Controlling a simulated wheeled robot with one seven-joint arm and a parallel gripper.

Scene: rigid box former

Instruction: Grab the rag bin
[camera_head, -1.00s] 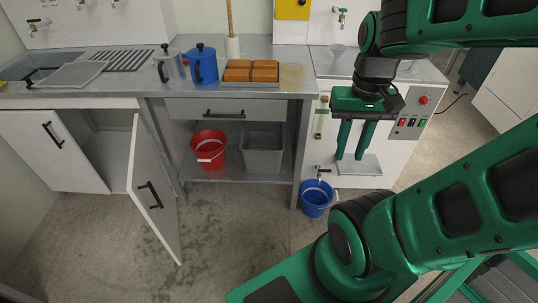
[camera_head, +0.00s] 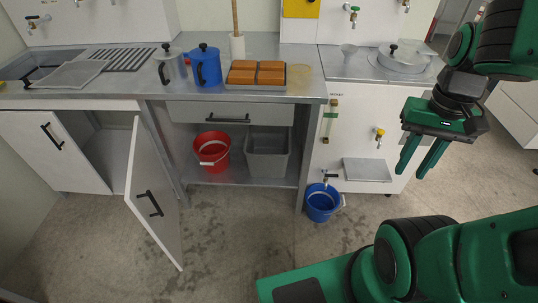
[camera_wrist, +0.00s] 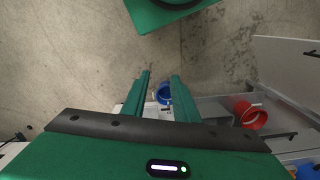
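A grey rectangular bin (camera_head: 267,158) stands upright on the low shelf under the counter drawer. It is the only bin-shaped container there, so I take it as the rag bin; I see no label, and its contents cannot be made out. A red bucket (camera_head: 212,151) stands just left of it, with a small gap. My gripper (camera_head: 411,173) is to the right of the bin, in front of the white cabinet, pointing down. Its two fingers are apart with nothing between them; the wrist view also shows the empty gap (camera_wrist: 161,75). The grey bin is not clearly visible in the wrist view.
A blue bucket (camera_head: 322,202) stands on the floor by the cabinet, below a tap. A cabinet door (camera_head: 153,200) hangs open left of the shelf. A grey ledge (camera_head: 367,170) juts from the white cabinet. The floor before the shelf is clear.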

